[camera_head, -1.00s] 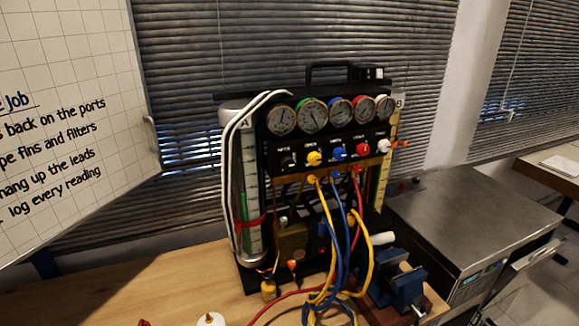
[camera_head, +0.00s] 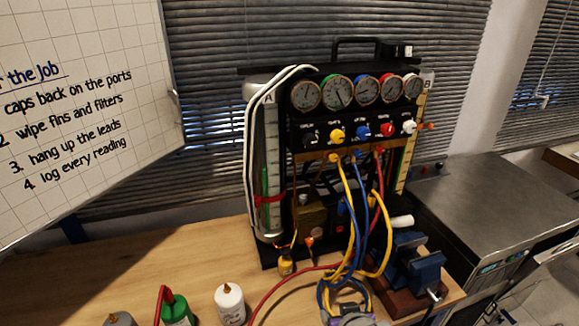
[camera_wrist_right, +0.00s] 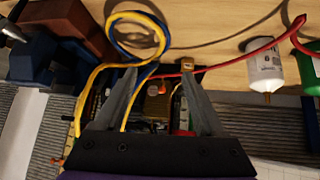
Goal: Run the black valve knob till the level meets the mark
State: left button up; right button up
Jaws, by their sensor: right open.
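The black valve knob (camera_head: 309,138) is at the left end of the knob row under the dials on the gauge rig. Sight tube A (camera_head: 270,150) stands upright on the rig's left side, with a green column in it and a red band across its lower part. The exact level and mark are too small to read. A second, yellowish scale, B (camera_head: 420,105), is on the right. My right gripper (camera_head: 357,320) shows at the bottom edge, below the rig and apart from the knob. In the right wrist view its jaws (camera_wrist_right: 157,72) are open and empty. My left gripper is out of view.
Yellow and blue hoses (camera_head: 350,220) hang in front of the rig and coil on the bench. A blue vise (camera_head: 412,262) stands at right. A white bottle (camera_head: 230,304) and a green bottle (camera_head: 176,309) stand at front left. Bare bench lies left of the rig.

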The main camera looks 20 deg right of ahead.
jog(key=w+d+r+m+t+h, duration=0.2)
jog(key=w+d+r+t, duration=0.25)
jog(key=w+r, duration=0.6)
jog(key=n+t+y+b, duration=0.2)
jog(key=t+y, duration=0.2)
jog(key=t, duration=0.1)
send_near(311, 142)
jog(key=w+p, duration=0.2)
jog(key=w, duration=0.7)
jog(key=shift+w+f, duration=0.15)
jog(key=shift+w, duration=0.25)
grip_shut()
